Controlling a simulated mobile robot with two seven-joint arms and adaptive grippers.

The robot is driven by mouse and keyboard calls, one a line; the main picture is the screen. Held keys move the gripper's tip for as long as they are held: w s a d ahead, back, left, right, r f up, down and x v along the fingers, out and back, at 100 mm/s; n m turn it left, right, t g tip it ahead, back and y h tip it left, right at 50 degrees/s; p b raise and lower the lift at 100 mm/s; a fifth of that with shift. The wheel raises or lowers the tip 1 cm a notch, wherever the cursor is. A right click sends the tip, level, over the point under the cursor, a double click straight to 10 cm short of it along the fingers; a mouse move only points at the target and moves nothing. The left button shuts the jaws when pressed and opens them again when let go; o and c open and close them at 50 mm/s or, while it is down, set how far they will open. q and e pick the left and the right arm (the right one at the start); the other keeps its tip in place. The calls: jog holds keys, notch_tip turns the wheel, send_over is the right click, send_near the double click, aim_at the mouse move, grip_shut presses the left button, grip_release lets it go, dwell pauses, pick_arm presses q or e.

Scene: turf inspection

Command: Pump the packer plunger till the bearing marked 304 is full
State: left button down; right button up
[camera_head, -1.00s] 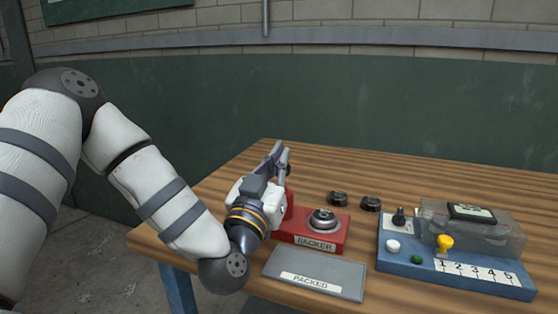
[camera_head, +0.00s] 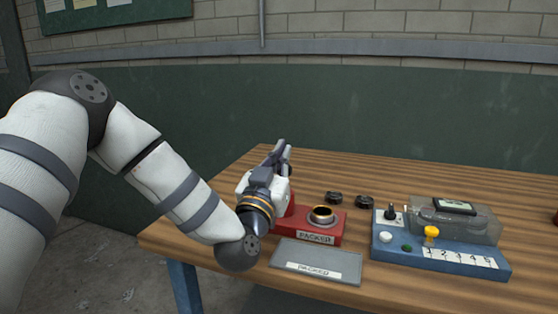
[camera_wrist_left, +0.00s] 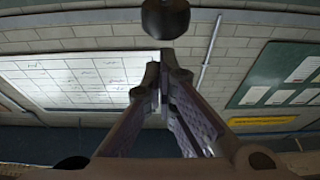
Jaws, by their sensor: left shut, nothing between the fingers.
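The red packer (camera_head: 330,234), labelled PACKER, stands on the wooden table. A round metal seat on it (camera_head: 323,217) has a dark centre with an amber ring; I cannot tell a bearing or its marking there. My left gripper (camera_head: 280,151) is shut and empty, pointing up at the packer's left rear. In the left wrist view the fingers (camera_wrist_left: 163,72) meet below a dark round knob (camera_wrist_left: 165,18), perhaps the plunger's; contact is unclear. Two dark bearings (camera_head: 333,197) (camera_head: 364,202) lie behind the packer, their marks unreadable. My right gripper is out of view.
A grey PACKED plate (camera_head: 310,257) lies in front of the packer. To its right is a blue unit (camera_head: 440,257) with a yellow knob (camera_head: 431,233), buttons, numbers 1 to 5 and a clear case (camera_head: 465,226).

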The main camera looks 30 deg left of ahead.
pick_arm(q)
jog(key=v, duration=1)
jog(key=shift+r+b, duration=0.35)
jog(key=shift+r, duration=0.05)
